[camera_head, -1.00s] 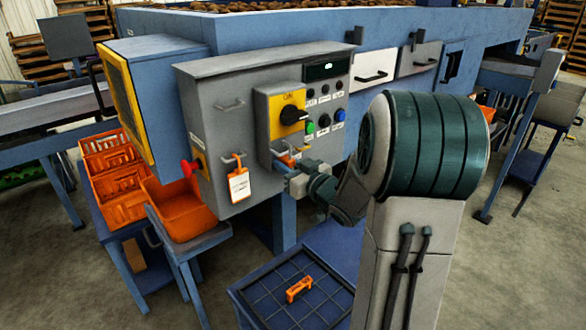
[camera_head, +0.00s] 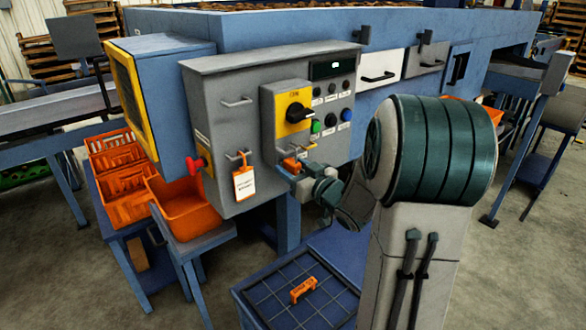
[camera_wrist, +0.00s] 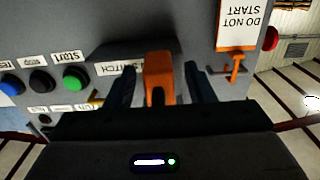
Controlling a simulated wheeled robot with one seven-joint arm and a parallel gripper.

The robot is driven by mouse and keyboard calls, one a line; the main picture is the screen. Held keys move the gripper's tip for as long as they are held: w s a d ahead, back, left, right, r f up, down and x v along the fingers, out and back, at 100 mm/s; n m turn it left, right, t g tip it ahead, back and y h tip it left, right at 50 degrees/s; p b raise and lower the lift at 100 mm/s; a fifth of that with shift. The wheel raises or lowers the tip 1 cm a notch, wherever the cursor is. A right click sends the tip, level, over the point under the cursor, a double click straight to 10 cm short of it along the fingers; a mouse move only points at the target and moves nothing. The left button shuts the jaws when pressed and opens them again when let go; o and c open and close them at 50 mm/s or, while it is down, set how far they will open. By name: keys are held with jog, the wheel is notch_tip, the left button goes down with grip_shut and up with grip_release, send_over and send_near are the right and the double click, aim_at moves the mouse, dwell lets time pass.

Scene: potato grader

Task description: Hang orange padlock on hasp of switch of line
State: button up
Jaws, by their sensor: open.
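The orange padlock (camera_wrist: 158,72) is between the two dark fingers of my gripper (camera_wrist: 159,68) in the wrist view, with gaps on both sides. My gripper is open around it. In the head view the padlock (camera_head: 290,165) shows as a small orange patch just below the switch, in front of my gripper (camera_head: 300,172). The switch (camera_head: 296,113) has a black knob on a yellow plate on the grey control box. The hasp is mostly hidden; I cannot tell whether the shackle passes through it. The switch label (camera_wrist: 117,68) is partly covered by a finger.
Coloured buttons (camera_head: 346,115) lie right of the switch. A red knob (camera_head: 194,165) sticks out at the box's left side. An orange object (camera_head: 303,290) lies on the gridded blue stand (camera_head: 270,282) below.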

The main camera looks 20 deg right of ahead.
jog(key=b+v, duration=0.1)
jog(key=v, duration=1.3)
jog(key=shift+b, duration=0.3)
jog(key=s+a+f+m+g+h, duration=0.2)
jog(key=s+a+f+g, duration=0.1)
jog(key=s+a+g, duration=0.4)
jog(key=s+a+f+m+g+h, duration=0.1)
jog(key=s+a+f+g+h, duration=0.2)
jog(key=s+a+g, duration=0.4)
jog(key=shift+s+a+f+m+h, duration=0.3)
jog(key=shift+s+m, duration=0.1)
jog(key=shift+s, duration=0.1)
dwell(1.6)
